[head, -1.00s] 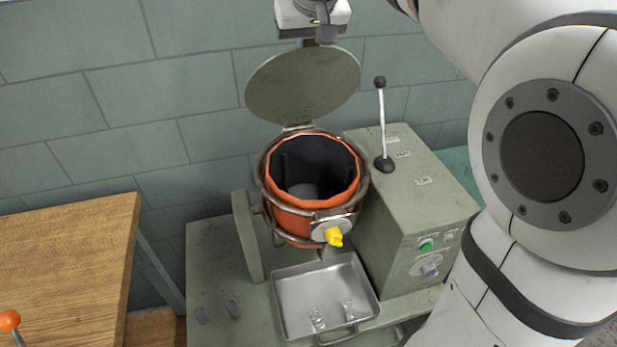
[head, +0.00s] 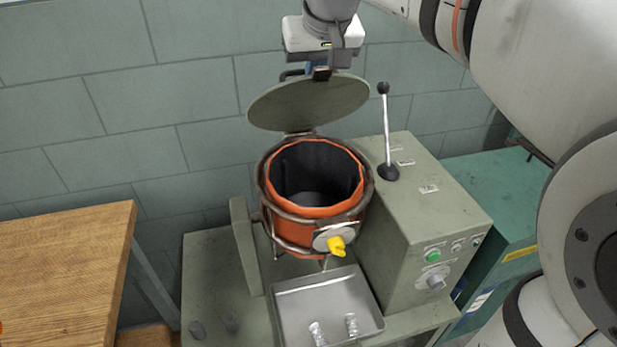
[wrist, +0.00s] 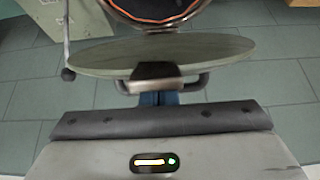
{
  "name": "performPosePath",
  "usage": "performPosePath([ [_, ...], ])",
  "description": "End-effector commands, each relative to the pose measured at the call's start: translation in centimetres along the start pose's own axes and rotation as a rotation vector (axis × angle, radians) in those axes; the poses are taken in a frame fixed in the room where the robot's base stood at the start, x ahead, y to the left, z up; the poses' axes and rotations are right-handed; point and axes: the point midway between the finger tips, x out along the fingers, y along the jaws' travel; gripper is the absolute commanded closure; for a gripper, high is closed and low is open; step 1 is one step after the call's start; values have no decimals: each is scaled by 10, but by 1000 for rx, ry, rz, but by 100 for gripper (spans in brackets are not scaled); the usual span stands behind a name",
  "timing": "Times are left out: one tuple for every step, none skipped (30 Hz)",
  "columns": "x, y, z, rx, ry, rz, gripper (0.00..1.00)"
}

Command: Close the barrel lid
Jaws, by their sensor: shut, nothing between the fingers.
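The barrel (head: 300,212) is orange with a dark inside and a yellow latch (head: 337,245) on its front; its mouth is uncovered. The round grey-green lid (head: 308,105) is hinged at the barrel's back rim and stands partly raised, tilted over the back. In the wrist view the lid (wrist: 165,52) shows as a flat ellipse with a bar handle (wrist: 190,88) on its outer side. My gripper (head: 320,74) is behind the lid's upper edge, at the handle, and appears to touch it. My gripper (wrist: 157,76) is shut; its fingers are partly hidden, with nothing seen between them.
A lever with a black knob (head: 386,130) stands on the green control box (head: 430,205) right of the barrel. A metal tray (head: 325,305) sits below the barrel. A wooden table (head: 65,265) is at left, and a tiled wall is behind.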

Motion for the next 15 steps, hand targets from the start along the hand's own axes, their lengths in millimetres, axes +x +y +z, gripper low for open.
performPosePath([
  [4, 0, 8, 0, -1, 0, 100],
  [4, 0, 10, 0, -1, 0, 100],
  [3, 0, 13, 0, -1, 0, 100],
  [3, 0, 14, 0, -1, 0, 100],
  [3, 0, 15, 0, -1, 0, 100],
  [2, 0, 15, 0, -2, 0, 100],
  [2, 0, 15, 0, -2, 0, 100],
  [1, 0, 15, 0, -2, 0, 100],
  [1, 0, 15, 0, -2, 0, 100],
  [1, 0, 15, 0, -2, 0, 100],
  [1, 0, 15, 0, -2, 0, 100],
  [1, 0, 14, 0, -2, 0, 100],
  [1, 0, 15, 0, -2, 0, 100],
  [2, 0, 15, 0, -2, 0, 100],
  [2, 0, 16, 0, -2, 0, 100],
])
